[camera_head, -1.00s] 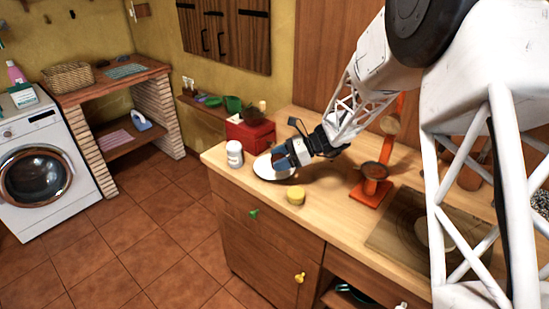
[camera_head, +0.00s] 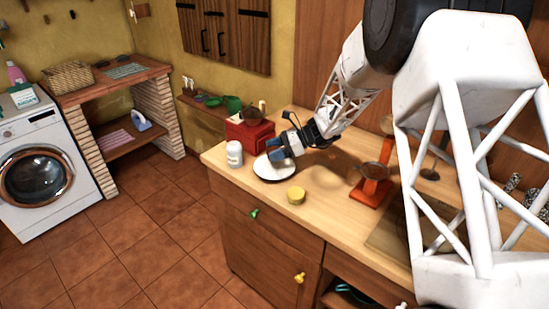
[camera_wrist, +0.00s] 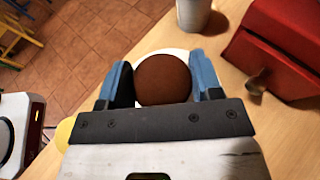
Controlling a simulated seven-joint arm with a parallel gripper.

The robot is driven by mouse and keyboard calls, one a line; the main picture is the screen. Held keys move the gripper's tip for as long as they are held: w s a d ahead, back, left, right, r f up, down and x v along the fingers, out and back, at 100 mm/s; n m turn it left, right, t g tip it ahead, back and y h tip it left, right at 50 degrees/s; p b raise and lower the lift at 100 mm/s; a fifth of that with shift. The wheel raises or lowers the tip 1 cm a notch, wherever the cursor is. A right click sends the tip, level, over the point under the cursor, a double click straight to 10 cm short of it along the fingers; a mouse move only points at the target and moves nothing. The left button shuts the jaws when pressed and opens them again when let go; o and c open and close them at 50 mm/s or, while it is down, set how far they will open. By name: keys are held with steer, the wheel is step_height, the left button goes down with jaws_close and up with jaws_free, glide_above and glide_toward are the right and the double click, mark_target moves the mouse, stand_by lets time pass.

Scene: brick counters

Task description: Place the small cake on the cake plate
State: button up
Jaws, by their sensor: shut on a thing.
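The small cake (camera_wrist: 163,79) is round and brown, held between the two blue fingers of my gripper (camera_wrist: 163,82) in the wrist view. The cake plate (camera_head: 270,172) is a white round plate on the wooden counter. In the head view my gripper (camera_head: 277,156) is over the far part of the plate, and I cannot make out the cake there. In the wrist view a white strip of the plate (camera_wrist: 180,53) shows behind the cake. Whether the cake touches the plate cannot be told.
A white jar (camera_head: 235,154) stands left of the plate. A red box (camera_head: 250,134) is behind it. A yellow round item (camera_head: 296,195) lies in front, near the counter edge. An orange stand (camera_head: 371,187) is to the right.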

steer(key=shift+f, duration=1.55)
steer(key=shift+f, duration=0.15)
steer(key=o, duration=0.9)
steer(key=shift+d+r, duration=0.1)
steer(key=shift+r, duration=0.1)
steer(key=shift+v, duration=3.7)
